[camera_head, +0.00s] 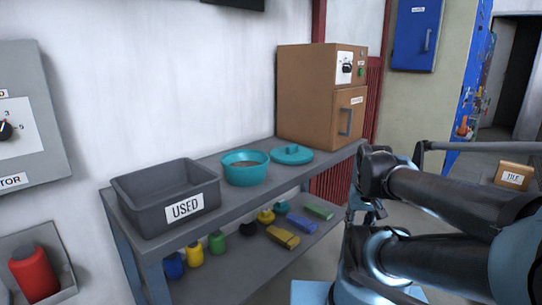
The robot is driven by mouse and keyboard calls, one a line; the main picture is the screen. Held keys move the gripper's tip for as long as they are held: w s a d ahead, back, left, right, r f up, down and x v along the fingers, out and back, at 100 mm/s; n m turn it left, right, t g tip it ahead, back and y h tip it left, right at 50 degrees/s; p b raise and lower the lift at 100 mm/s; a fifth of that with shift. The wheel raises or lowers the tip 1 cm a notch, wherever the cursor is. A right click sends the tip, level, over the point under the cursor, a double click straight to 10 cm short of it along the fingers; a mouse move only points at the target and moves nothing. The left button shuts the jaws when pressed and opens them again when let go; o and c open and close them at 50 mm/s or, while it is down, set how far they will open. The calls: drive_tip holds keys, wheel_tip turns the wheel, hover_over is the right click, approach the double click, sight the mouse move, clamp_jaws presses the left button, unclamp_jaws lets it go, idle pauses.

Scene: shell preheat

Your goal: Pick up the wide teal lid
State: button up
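The wide teal lid (292,155) lies flat on the grey bench, with its small knob up. It is between a teal bowl (245,170) on its left and a brown cabinet on its right. The bowl is open at the top and has something brown in it. My gripper (372,213) is right of the bench's right end, apart from the lid. It looks dark and points down, partly hidden behind my arm. Its fingers are too small and shaded to tell whether they are open or shut.
A grey bin marked USED (150,210) stands at the bench's left end. The brown cabinet (305,105) stands at the right end, close behind the lid. The bench's lower shelf (225,275) holds several coloured items. A box marked TILE (514,176) is at far right.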

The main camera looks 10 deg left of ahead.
drive_tip(key=shift+w, duration=0.35)
drive_tip(key=shift+d, duration=0.1)
